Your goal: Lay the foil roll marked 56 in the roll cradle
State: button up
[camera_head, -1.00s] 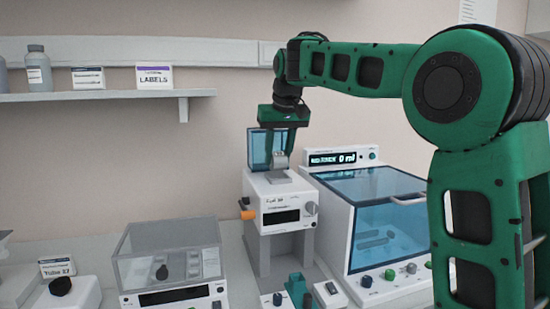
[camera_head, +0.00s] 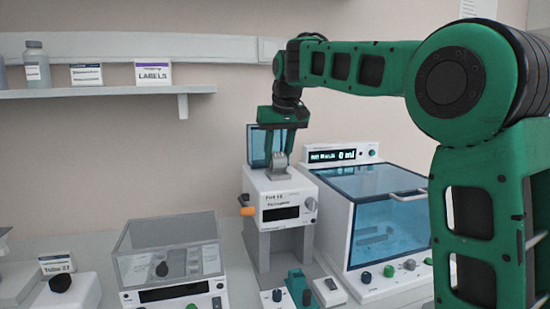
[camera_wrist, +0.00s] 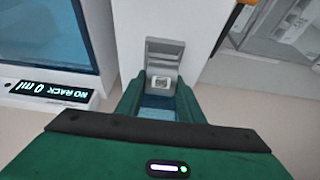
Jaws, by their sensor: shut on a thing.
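My gripper (camera_head: 281,153) points down over the top of a white machine (camera_head: 287,207) with a dark window and a knob. It also shows in the wrist view (camera_wrist: 159,92), where its green fingers are shut on a small grey piece with a white printed tag, apparently the foil roll (camera_wrist: 160,82); its number is too small to read. A grey holder (camera_wrist: 165,48), apparently the roll cradle, is right at the fingertips on the machine's top. The fingers partly hide the roll, and I cannot tell whether it touches the cradle. A blue clear panel (camera_head: 257,146) stands upright behind the gripper.
A blue-lidded cabinet (camera_head: 372,215) reading 0 ml stands close on the right. An orange handle (camera_head: 247,211) sticks out on the machine's left. A clear-covered box (camera_head: 165,254) stands front left, and a shelf (camera_head: 100,96) hangs on the wall.

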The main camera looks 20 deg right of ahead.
jog(key=shift+f, duration=0.25)
jog(key=shift+f, duration=0.25)
dwell(0.3)
jog(key=o, duration=1.2)
jog(key=shift+c, duration=0.2)
jog(key=v, duration=1)
jog(key=shift+r, duration=0.3)
